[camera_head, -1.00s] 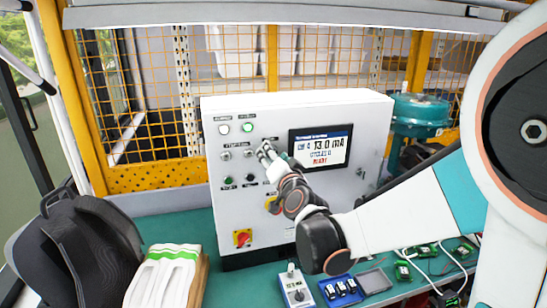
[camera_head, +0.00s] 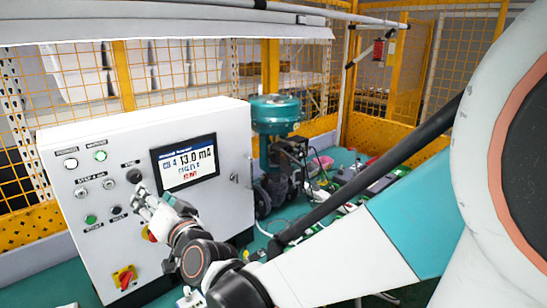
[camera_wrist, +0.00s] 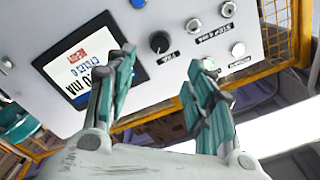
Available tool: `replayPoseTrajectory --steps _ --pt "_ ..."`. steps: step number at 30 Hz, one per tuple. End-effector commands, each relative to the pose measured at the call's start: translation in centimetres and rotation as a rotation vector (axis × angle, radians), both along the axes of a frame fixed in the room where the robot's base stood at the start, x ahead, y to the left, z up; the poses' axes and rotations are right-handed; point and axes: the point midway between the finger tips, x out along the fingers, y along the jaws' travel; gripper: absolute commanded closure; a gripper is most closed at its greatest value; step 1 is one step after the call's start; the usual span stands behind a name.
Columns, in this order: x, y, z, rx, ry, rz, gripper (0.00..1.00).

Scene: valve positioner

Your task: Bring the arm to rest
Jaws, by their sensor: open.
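My gripper (camera_head: 147,196) is in front of the white control box (camera_head: 215,215), left of and below its display (camera_head: 184,162). The display reads 13.0 mA, with a red line under it. In the wrist view my gripper (camera_wrist: 160,85) shows two teal-padded fingers spread apart with nothing between them. A black knob (camera_wrist: 159,42) on the panel lies beyond the gap between the fingers, apart from them. The knob also shows in the head view (camera_head: 134,176), just above the fingers. My arm reaches in from the right.
A red-and-yellow switch (camera_head: 124,277) sits low on the panel. Right of the box stand a teal valve actuator (camera_head: 275,115) and electronics on the green table. A yellow mesh fence (camera_head: 390,70) closes off the back.

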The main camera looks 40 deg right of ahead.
Motion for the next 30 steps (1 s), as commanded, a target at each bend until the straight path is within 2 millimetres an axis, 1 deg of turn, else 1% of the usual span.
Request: replayPoseTrajectory --steps 8,11,14,18,22,26,30 --pt "-0.3 0.2 -0.1 -0.009 0.01 0.008 0.51" --pt "-0.8 0.9 -0.6 -0.042 0.046 0.036 0.51" --pt "-1.8 1.9 -1.6 -0.103 0.114 0.082 0.51" --pt "-4.1 3.1 -3.7 -0.208 0.24 0.156 0.51" --pt "-6.8 3.6 -5.9 -0.304 0.363 0.212 0.51" --pt "-10.0 3.5 -8.1 -0.397 0.494 0.259 0.51" --pt "-13.9 2.7 -10.5 -0.493 0.64 0.296 0.51"
